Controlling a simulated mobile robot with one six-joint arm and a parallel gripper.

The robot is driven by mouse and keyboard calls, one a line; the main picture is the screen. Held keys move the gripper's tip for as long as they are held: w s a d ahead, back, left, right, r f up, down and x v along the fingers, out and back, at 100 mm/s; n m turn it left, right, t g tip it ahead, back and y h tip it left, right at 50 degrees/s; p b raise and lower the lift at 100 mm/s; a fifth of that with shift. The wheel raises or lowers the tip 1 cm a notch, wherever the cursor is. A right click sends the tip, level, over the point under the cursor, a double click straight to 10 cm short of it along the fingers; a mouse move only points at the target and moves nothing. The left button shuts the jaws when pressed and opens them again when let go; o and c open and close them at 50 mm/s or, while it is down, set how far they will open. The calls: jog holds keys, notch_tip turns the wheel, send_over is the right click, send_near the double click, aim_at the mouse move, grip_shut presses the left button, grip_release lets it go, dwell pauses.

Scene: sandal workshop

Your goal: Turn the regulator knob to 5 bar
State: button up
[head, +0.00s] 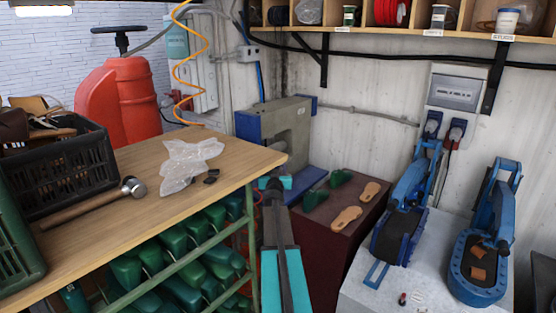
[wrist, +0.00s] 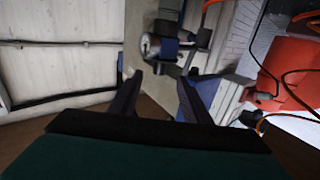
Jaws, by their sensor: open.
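The regulator shows in the wrist view as a small dark assembly with a round white-faced gauge (wrist: 151,45) on the side of a grey machine. A blue part (wrist: 171,48) sits right beside the gauge; I cannot tell for certain that it is the knob. The gauge reading is too small to make out. My gripper (wrist: 160,79) is open and empty, its two dark fingers pointing toward the regulator, apart from it. In the head view my gripper (head: 275,181) is in front of the grey machine (head: 285,125), and the regulator is too small to make out clearly.
A wooden bench (head: 225,160) with a hammer (head: 100,202) and clear plastic bag (head: 190,160) is at left. A brown box (head: 335,235) with sandal soles stands right of my arm. Blue machines (head: 402,215) are farther right. A red tank (head: 118,95) stands behind the bench.

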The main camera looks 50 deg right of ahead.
jog(key=shift+x, duration=4.55)
jog(key=c, duration=1)
jog(key=shift+c, duration=0.2)
jog(key=shift+w+r+m+g+h+p, duration=0.1)
jog(key=shift+r+m+g+h+p, duration=0.25)
jog(key=shift+p, duration=0.45)
jog(key=shift+f+m+g+h+p, duration=0.15)
jog(key=shift+m+g+h+p, duration=0.1)
jog(key=shift+m+g+p, duration=0.25)
jog(key=shift+f, duration=0.1)
jog(key=o, duration=1)
